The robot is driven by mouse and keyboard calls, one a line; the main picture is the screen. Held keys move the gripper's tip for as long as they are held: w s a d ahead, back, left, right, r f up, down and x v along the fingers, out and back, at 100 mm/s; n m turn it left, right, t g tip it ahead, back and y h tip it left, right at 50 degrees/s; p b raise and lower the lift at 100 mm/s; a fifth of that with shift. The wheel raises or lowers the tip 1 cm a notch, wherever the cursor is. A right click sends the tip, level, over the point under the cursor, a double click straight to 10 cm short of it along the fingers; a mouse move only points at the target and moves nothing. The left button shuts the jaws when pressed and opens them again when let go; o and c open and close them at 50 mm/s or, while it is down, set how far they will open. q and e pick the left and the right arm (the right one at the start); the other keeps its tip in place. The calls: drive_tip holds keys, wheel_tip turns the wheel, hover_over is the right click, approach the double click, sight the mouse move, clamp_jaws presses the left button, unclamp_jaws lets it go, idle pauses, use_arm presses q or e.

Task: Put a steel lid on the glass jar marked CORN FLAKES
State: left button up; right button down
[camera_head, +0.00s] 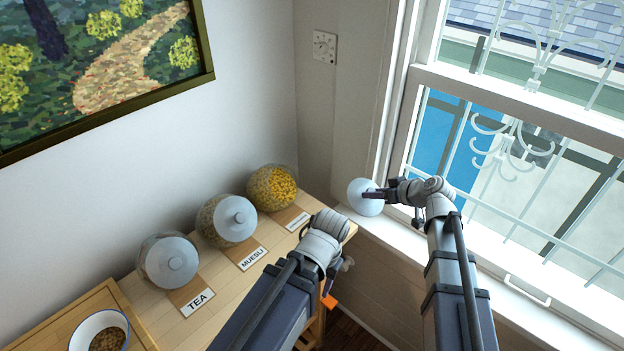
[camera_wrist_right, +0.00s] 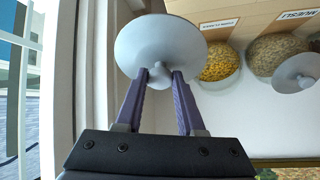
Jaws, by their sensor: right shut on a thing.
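My right gripper (camera_head: 378,194) is shut on the knob of a round steel lid (camera_head: 358,198), held over the window sill to the right of the jars. In the right wrist view the fingers (camera_wrist_right: 160,78) pinch the knob of the lid (camera_wrist_right: 150,35). The lidless glass jar of yellow flakes (camera_head: 272,188) stands at the far end of the wooden shelf; it also shows in the wrist view (camera_wrist_right: 220,62). Its label (camera_head: 298,220) is too small to read surely. The lid is apart from this jar. My left gripper (camera_head: 345,265) is mostly hidden by its own arm.
The MUESLI jar (camera_head: 213,232) and the TEA jar (camera_head: 158,270) both wear steel lids. A white bowl (camera_head: 78,330) sits on a wooden tray (camera_head: 122,300) at lower left. The window frame (camera_head: 392,110) and sill (camera_head: 380,232) are close to the right arm.

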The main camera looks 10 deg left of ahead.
drive_tip(key=s+a+r+y, duration=0.1)
drive_tip(key=a+r, duration=0.1)
drive_tip(key=a, duration=0.7)
drive_tip(key=s+a+r+t+y, duration=0.1)
drive_tip(key=a+r+y, duration=0.1)
drive_tip(key=a, duration=0.7)
drive_tip(key=shift+s+r+n+t, duration=0.15)
drive_tip(key=shift+r+n+t, duration=0.15)
drive_tip(key=shift+r, duration=0.35)
drive_tip(key=shift+a+b, duration=0.1)
drive_tip(key=shift+b, duration=0.25)
drive_tip(key=shift+w+a+f+b, duration=0.4)
drive_tip(key=shift+a+f+b, duration=0.2)
drive_tip(key=shift+f+b, duration=0.05)
drive_tip(key=shift+w+a+f+b, duration=0.45)
drive_tip(key=shift+a+f+b, duration=0.15)
drive_tip(key=shift+f, duration=0.1)
drive_tip(key=shift+w+a+f+b, duration=0.4)
drive_tip(key=shift+a+f+b, duration=0.2)
drive_tip(key=shift+f+b, duration=0.05)
drive_tip(key=shift+w+a+f+b, duration=0.35)
drive_tip(key=shift+a+f+b, duration=0.3)
drive_tip(key=shift+f+b, duration=0.1)
unclamp_jaws()
